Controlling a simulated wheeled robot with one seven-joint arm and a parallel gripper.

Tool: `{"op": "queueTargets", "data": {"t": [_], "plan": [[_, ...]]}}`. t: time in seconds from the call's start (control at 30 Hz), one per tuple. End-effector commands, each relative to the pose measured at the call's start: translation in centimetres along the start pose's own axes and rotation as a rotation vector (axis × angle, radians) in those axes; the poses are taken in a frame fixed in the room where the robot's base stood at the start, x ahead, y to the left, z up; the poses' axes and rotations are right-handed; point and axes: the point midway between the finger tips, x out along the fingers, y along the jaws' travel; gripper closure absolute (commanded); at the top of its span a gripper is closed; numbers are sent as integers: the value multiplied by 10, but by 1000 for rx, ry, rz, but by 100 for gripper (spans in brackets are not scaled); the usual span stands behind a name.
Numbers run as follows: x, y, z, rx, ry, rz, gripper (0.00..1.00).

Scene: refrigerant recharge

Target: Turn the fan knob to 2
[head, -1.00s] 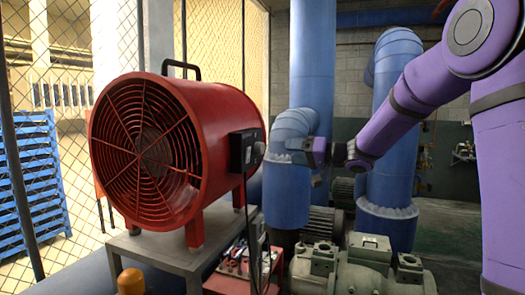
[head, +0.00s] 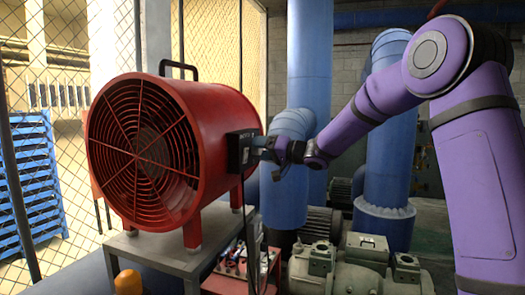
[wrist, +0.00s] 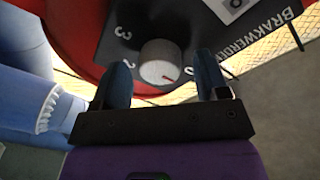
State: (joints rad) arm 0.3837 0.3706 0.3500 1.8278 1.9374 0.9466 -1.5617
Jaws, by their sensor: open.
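The red drum-shaped fan (head: 160,150) stands on a grey metal stand. Its dark control box (head: 240,151) is on the right side. In the wrist view the light grey round knob (wrist: 160,62) sits on the dark panel (wrist: 190,25), with a red mark on its lower right edge. The digits 3 and 2 are printed left of the knob and a partly covered 0 shows at the right. The red mark points away from the 2. My gripper (head: 265,145) is at the box. In the wrist view its open fingers (wrist: 163,68) stand either side of the knob, with visible gaps.
A black cable hangs below the control box. A red tool cart (head: 236,272) stands below it. Blue pipes (head: 310,70) and a grey-green pump (head: 345,265) are at the right. A wire fence (head: 60,60) is at the left.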

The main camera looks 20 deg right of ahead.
Motion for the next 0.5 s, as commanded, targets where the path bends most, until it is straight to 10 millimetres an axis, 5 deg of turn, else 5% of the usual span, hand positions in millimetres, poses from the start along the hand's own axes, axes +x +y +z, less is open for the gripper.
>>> {"op": "queueTargets", "data": {"t": [0.27, 0.5], "plan": [[1, 0, 0, 0, 0, 0, 32], [1, 0, 0, 0, -1, 0, 81]]}}
